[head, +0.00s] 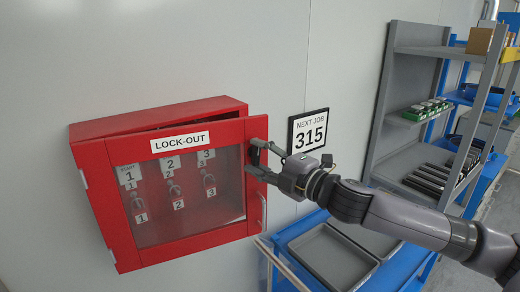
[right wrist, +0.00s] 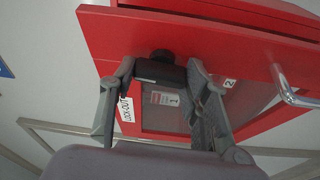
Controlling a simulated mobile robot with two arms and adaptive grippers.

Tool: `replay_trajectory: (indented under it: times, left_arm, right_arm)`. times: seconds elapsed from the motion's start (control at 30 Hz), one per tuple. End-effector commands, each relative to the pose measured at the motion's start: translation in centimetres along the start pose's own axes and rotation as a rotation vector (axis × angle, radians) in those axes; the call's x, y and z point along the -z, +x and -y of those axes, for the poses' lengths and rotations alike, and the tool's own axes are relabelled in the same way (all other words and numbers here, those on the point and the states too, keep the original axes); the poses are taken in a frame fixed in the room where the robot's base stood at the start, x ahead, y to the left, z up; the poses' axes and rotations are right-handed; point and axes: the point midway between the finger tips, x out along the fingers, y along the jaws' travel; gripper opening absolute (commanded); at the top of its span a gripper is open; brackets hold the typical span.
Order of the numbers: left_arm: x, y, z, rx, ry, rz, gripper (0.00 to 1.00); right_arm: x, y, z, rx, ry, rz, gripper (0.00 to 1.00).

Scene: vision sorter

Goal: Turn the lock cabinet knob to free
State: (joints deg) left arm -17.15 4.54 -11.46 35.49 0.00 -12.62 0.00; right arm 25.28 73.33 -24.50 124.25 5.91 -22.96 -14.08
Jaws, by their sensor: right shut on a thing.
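The red lock-out cabinet (head: 150,118) hangs on the wall at left in the head view, with a clear-windowed door. The door's top edge stands slightly off the cabinet body, so it looks a little ajar. My right gripper (head: 256,158) is at the door's right edge, above the metal handle (head: 263,212). In the right wrist view, my right gripper (right wrist: 160,85) is shut on the black knob (right wrist: 160,72), one finger on each side. The gripper mostly hides the knob in the head view; I cannot tell its turn position. My left gripper is not in view.
Numbered padlocks (head: 178,190) hang behind the window. A "Next job 315" sign (head: 308,131) is on the wall to the right. Below are grey trays (head: 330,258) on a blue bench, and a grey shelf rack (head: 390,80) stands at right.

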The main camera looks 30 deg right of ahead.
Motion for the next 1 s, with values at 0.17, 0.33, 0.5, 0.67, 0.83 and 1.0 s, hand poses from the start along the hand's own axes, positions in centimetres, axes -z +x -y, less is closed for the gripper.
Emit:
replay_trajectory:
  times: [0.17, 0.33, 0.5, 0.67, 0.83, 1.0]
  left_arm:
    - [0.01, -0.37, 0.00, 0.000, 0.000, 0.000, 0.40]
    - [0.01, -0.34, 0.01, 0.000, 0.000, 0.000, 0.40]
    - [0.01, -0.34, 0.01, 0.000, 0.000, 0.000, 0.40]
    - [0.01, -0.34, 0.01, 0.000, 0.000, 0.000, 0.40]
    - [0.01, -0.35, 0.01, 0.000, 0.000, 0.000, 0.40]
    - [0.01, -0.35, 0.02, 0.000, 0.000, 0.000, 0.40]
  right_arm:
    - [0.04, 0.00, -0.03, 0.007, -0.020, -0.001, 0.15]
    - [0.04, 0.00, 0.04, 0.008, -0.022, -0.001, 0.15]
    - [0.04, 0.00, 0.04, 0.008, -0.021, -0.001, 0.15]
    - [0.04, 0.00, 0.05, 0.008, -0.020, -0.001, 0.52]
    - [0.03, 0.00, 0.04, 0.008, -0.019, 0.000, 0.63]
    - [0.02, 0.00, 0.03, 0.008, -0.019, 0.000, 0.63]
